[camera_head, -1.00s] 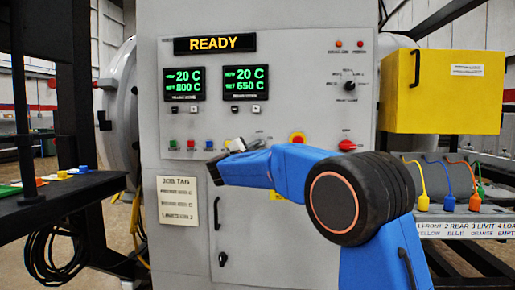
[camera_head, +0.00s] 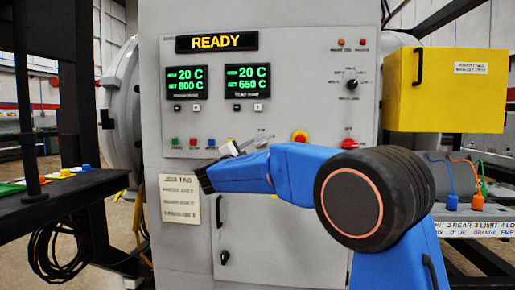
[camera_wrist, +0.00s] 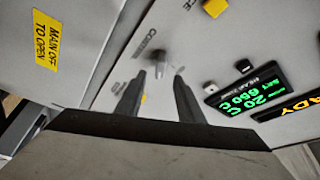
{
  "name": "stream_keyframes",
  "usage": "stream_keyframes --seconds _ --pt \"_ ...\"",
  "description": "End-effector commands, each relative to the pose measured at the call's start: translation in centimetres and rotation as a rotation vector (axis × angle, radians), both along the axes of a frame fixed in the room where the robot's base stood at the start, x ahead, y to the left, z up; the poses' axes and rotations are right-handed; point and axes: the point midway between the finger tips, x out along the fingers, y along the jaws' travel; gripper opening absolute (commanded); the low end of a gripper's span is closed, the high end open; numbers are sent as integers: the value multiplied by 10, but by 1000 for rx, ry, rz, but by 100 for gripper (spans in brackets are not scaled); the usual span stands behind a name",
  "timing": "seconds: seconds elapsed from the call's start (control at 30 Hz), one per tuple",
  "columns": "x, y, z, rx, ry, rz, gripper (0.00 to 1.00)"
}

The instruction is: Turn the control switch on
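The switch shows between and just beyond the fingertips, and contact cannot be told. In the head view my gripper (camera_head: 240,146) is in front of the panel's lower middle, just left of the switch.
An emergency-stop button (camera_head: 300,137) and a red rotary switch (camera_head: 349,144) are to the right. Coloured buttons (camera_head: 193,142) sit to the left. Two green displays (camera_head: 248,77) are above, under a READY sign (camera_head: 216,42). A yellow box (camera_head: 450,90) juts out at right.

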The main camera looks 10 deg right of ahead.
Motion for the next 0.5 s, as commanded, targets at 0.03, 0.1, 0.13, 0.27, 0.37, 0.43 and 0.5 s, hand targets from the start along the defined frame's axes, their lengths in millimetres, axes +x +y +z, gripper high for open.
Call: stream_keyframes --seconds 0.03,0.1,0.13,0.27,0.37,0.43,0.5 --pt "-9 7 -2 0 0 2 34" --pt "-21 15 -4 -1 0 4 34" --pt "-25 19 -5 0 0 2 34" --pt "-46 33 -11 0 1 2 34" --pt "-60 44 -14 1 0 2 34" --pt "-68 49 -16 1 0 2 34" --pt "-75 55 -18 0 0 1 34"
